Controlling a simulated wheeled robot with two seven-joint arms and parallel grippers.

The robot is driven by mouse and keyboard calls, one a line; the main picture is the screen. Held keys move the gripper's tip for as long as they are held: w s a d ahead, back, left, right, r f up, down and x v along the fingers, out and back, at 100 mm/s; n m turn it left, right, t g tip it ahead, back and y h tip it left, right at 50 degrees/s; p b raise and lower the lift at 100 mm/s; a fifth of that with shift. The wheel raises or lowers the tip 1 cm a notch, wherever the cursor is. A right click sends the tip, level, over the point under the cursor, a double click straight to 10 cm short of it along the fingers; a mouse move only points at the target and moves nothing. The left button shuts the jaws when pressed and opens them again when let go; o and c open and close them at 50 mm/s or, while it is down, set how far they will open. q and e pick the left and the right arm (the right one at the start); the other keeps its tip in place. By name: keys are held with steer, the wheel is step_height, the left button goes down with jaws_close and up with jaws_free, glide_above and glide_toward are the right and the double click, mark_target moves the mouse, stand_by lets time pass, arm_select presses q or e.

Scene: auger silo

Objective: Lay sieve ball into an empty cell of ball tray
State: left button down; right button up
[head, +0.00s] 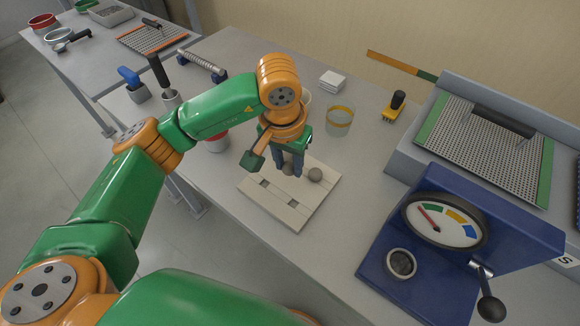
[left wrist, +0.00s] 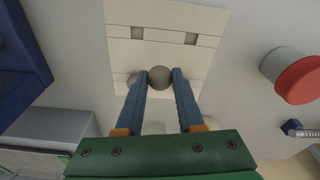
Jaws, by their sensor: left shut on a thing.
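The ball tray (head: 300,216) is a pale, flat slab on the table with small square cells. Two empty cells show dark in the head view, and also in the left wrist view on the tray (left wrist: 164,18). My left gripper (head: 288,172) points down over the tray's far part, shut on a grey sieve ball (left wrist: 159,77). I cannot tell whether this ball touches the tray. A second grey ball (head: 315,174) sits on the tray just right of the fingers; in the left wrist view it is partly hidden behind a finger. My right gripper is out of view.
A blue gauge box (head: 440,250) and a grey bench with a perforated plate (head: 485,150) stand at the right.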

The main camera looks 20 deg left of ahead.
mark_target(289, 173)
arm_select(q)
steer(key=f+p, duration=0.2)
steer(key=f, duration=0.1)
steer(key=shift+w+f, duration=0.3)
steer(key=shift+w, duration=0.05)
steer(key=shift+a+f, duration=0.1)
steer(key=shift+f, duration=0.15)
steer(key=shift+f+b, duration=0.25)
steer(key=shift+b, duration=0.25)
steer(key=c, duration=0.5)
jaws_free()
steer(key=shift+r, duration=0.1)
steer(key=shift+r, duration=0.1)
